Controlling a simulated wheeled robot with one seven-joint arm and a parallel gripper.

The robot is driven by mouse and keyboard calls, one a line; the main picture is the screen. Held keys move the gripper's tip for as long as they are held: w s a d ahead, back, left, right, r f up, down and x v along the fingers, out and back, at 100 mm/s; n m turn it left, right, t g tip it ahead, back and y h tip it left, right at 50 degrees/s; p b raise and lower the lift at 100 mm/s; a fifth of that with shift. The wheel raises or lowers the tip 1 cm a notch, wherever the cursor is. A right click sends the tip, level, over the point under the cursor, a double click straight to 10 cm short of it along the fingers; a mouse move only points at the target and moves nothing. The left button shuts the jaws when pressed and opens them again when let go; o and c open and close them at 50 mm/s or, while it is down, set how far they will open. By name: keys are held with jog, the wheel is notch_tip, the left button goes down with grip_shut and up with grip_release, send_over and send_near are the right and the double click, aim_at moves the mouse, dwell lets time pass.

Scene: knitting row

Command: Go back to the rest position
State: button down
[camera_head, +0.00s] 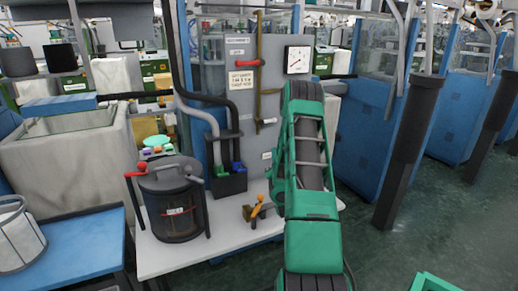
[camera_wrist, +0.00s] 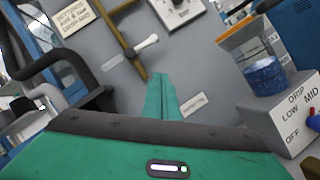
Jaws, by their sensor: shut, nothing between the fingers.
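My gripper (camera_wrist: 161,98) shows in the wrist view as two green fingers pressed together, shut with nothing between them. It points toward the grey panel (camera_wrist: 195,65), but I cannot tell the exact gap. In the head view my green arm is raised in front of the panel and hides the gripper's tips. A white-handled valve (camera_wrist: 142,46) on a brass pipe is up and left of the fingers in the wrist view, apart from them. A small label (camera_wrist: 194,104) is just right of the fingertips.
A dark lidded pot (camera_head: 176,205) and an orange-handled clamp (camera_head: 258,208) stand on the white bench (camera_head: 185,255). A gauge (camera_head: 297,60) and hanging sign (camera_head: 241,80) are on the panel. A drip box (camera_wrist: 283,118) bears a blue-banded jar (camera_wrist: 264,76).

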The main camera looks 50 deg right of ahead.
jog(key=shift+a, duration=0.1)
jog(key=s+a+r+m+g+y, duration=0.3)
jog(key=a+r+m+g+y, duration=0.35)
jog(key=m, duration=0.65)
jog(key=s+a+m+g+y, duration=0.4)
jog(key=s+a+m+g, duration=0.1)
jog(key=s+a, duration=0.9)
jog(key=s+a+r+m+g+y, duration=0.1)
jog(key=s+a+m+g+y, duration=0.3)
jog(key=s+a, duration=1)
jog(key=a+m+g, duration=0.1)
jog(key=m, duration=0.2)
jog(key=shift+s+m, duration=0.2)
jog(key=shift+m, duration=0.1)
jog(key=shift+r, duration=0.1)
